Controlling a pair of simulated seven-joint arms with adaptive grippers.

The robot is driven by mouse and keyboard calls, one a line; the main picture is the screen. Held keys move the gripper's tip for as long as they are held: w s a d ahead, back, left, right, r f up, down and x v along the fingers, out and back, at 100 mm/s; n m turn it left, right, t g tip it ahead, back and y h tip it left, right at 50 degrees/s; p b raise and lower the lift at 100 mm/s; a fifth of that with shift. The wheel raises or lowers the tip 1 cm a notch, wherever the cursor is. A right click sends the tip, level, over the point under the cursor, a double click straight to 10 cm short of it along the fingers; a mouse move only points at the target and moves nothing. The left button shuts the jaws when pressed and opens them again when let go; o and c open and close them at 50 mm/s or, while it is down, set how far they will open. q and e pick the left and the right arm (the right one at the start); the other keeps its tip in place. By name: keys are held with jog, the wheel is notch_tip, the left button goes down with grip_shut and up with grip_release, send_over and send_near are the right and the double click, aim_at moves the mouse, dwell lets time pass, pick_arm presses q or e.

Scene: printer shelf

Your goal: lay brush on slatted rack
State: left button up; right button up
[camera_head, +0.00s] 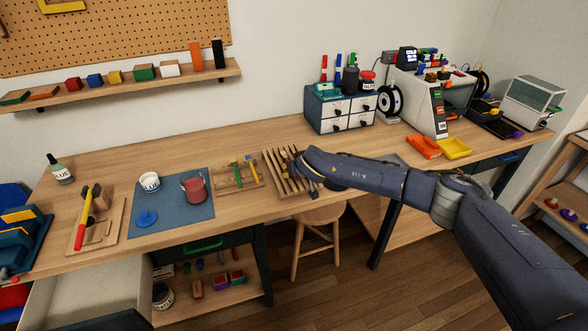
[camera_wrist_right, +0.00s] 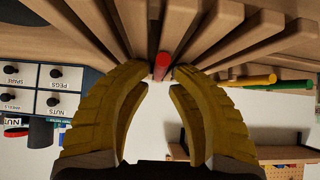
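The slatted wooden rack (camera_head: 272,162) stands on the workbench, and its slats (camera_wrist_right: 118,22) fill the top of the right wrist view. A thin tool with a red end (camera_wrist_right: 162,65), probably the brush, lies between two slats; its bristles cannot be made out. My right gripper (camera_wrist_right: 162,70) has its yellow fingers apart, with one tip on each side of the red end and a gap visible. In the head view my right arm covers the gripper and part of the rack. My left gripper is not in view.
A wooden holder (camera_head: 224,185) with green and yellow tools stands left of the rack. A blue mat (camera_head: 165,222) carries a red mug (camera_head: 193,189) and white jar (camera_head: 149,182). A drawer cabinet (camera_head: 340,112) stands behind the rack. A stool (camera_head: 318,213) is below the bench edge.

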jog(key=shift+s+f, duration=0.2)
jog(key=shift+f, duration=0.1)
